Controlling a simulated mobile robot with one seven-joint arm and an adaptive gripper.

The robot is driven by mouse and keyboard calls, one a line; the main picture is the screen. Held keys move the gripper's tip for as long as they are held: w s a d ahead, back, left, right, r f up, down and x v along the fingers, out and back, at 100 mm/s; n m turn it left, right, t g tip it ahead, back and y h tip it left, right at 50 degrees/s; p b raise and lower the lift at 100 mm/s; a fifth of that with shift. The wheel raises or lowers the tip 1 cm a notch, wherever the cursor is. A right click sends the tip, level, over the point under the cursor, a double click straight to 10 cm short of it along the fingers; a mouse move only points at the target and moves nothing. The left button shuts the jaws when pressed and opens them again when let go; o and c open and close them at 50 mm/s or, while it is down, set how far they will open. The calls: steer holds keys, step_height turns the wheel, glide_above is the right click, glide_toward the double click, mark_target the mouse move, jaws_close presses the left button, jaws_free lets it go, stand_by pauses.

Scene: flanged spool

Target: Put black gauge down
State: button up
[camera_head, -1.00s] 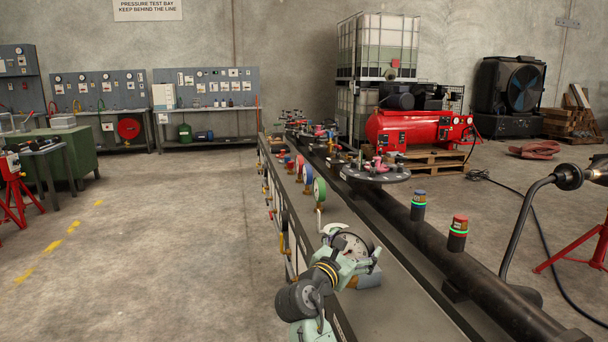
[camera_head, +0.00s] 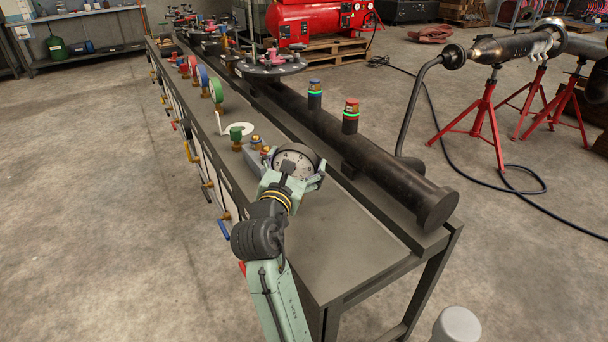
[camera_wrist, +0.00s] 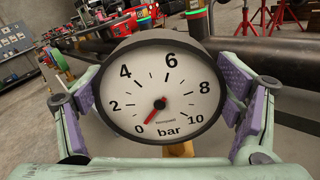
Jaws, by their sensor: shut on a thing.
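The black gauge (camera_head: 296,162) has a black rim and a white face. In the wrist view the gauge (camera_wrist: 163,90) fills the middle, with a scale from 0 to 10 bar and a red needle near 0. My gripper (camera_head: 291,178) is shut on it, with purple-padded fingers on both sides of the rim in the wrist view (camera_wrist: 166,98). A brass stem (camera_wrist: 180,149) shows below the dial. The gauge is over the grey bench top (camera_head: 340,240), towards its near end. I cannot tell whether its stem touches the bench.
A grey block with brass fittings (camera_head: 258,146), a white disc (camera_head: 246,128) and a green gauge (camera_head: 216,90) stand farther back on the bench. A thick dark pipe (camera_head: 375,165) runs along the right side. The near bench end is clear.

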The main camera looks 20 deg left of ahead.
steer(key=shift+s+d, duration=0.2)
steer(key=shift+d, duration=0.35)
steer(key=shift+s+d, duration=0.2)
steer(key=shift+d, duration=0.35)
steer(key=shift+d+f, duration=0.1)
steer(key=shift+f, duration=1.75)
steer(key=shift+f, duration=0.1)
steer(key=shift+f, duration=0.1)
steer(key=o, duration=1.3)
steer(key=shift+o, duration=0.2)
